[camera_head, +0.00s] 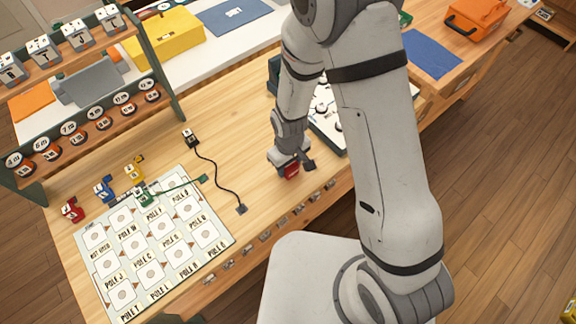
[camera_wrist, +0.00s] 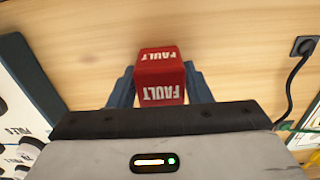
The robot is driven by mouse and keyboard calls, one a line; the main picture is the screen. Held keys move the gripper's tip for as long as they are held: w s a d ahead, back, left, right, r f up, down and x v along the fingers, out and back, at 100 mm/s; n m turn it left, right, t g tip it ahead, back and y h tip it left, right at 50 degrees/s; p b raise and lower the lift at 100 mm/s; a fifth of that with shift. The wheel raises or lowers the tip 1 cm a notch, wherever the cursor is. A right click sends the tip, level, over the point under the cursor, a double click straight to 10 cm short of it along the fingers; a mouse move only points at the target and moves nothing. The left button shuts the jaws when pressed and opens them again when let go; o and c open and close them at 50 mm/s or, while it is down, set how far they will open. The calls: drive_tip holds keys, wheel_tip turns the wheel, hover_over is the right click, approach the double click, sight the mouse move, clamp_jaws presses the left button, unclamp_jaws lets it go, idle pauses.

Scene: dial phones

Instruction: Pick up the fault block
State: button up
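The fault block (camera_wrist: 160,82) is a red block with white FAULT lettering on two faces, seen close up in the wrist view. My gripper (camera_wrist: 160,88) has one blue finger on each side of it, with no gap visible between fingers and block, and appears shut on it. In the head view the red block (camera_head: 291,170) shows under my gripper (camera_head: 292,163), near the front edge of the wooden table (camera_head: 235,110). I cannot tell whether the block touches the table.
A white board with labelled cells (camera_head: 187,262) lies at the left front, with small red (camera_head: 72,209), blue (camera_head: 104,188) and yellow (camera_head: 134,168) pieces along its back. A black cable (camera_head: 222,178) lies left of my gripper. A dark-framed panel (camera_head: 328,125) stands just right. A rack (camera_head: 175,85) stands at the left.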

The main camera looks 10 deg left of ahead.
drive_tip(key=c, duration=0.6)
drive_tip(key=shift+r, duration=0.15)
